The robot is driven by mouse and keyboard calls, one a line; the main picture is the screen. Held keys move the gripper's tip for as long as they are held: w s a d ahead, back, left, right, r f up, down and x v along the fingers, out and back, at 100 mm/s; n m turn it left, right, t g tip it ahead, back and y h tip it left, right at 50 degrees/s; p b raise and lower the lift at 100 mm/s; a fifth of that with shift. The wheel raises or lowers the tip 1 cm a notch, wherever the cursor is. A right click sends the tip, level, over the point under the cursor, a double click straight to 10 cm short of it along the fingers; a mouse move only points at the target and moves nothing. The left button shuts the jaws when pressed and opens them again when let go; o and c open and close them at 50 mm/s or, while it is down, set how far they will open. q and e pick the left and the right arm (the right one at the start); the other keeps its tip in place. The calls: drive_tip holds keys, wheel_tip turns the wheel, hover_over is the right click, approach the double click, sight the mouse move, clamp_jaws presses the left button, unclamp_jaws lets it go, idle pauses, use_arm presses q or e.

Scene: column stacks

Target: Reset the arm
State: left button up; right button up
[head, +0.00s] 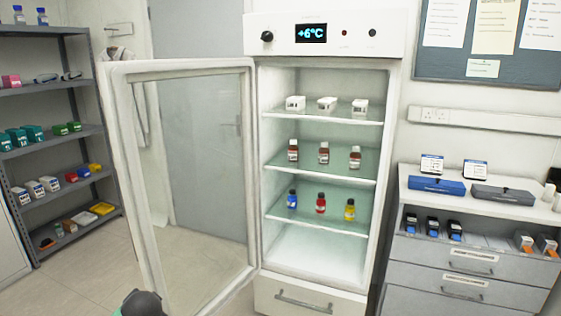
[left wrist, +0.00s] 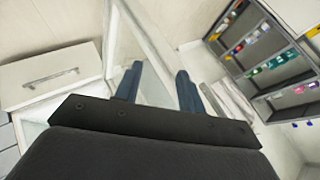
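My left gripper (left wrist: 158,85) shows in the left wrist view with its two dark fingers apart and nothing between them. Beyond the fingers are the open fridge door (left wrist: 122,45) and the floor. In the head view only a dark rounded piece of my own arm shows at the bottom edge, and neither gripper is visible there. The white fridge (head: 330,22) stands in the middle with its glass door (head: 150,68) swung open to the left. My right gripper is in neither view.
The fridge shelves hold white boxes (head: 326,104), brown bottles (head: 323,153) and coloured bottles (head: 321,204). A grey shelf rack (head: 62,148) with boxes stands at the left. A drawer cabinet (head: 440,273) with blue and grey cases stands at the right. Floor (head: 85,275) shows clear at lower left.

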use_arm(q)
drive_tip(key=s+d+f+n+g+h+p, duration=0.1)
drive_tip(key=s+d+f+h, duration=0.1)
drive_tip(key=s+d, duration=0.7)
drive_tip(key=s+d+f+g+h, duration=0.1)
drive_tip(key=s+d+f+h, duration=0.15)
drive_tip(key=s+d, duration=0.65)
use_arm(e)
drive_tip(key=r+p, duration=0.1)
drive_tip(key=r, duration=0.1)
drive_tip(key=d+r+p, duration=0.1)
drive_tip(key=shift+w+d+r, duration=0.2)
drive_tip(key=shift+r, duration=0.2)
use_arm(q)
drive_tip(key=s+d+f+n+g+h, duration=0.1)
drive_tip(key=s+d+f+g, duration=0.1)
drive_tip(key=s, duration=0.7)
drive_tip(key=s+d+f+n+g+h, duration=0.1)
drive_tip(key=s+d+f, duration=0.3)
drive_tip(key=s, duration=0.6)
wheel_tip(320, 180, down, 3)
drive_tip(key=shift+d+r+g, duration=0.2)
drive_tip(key=shift+g, duration=0.2)
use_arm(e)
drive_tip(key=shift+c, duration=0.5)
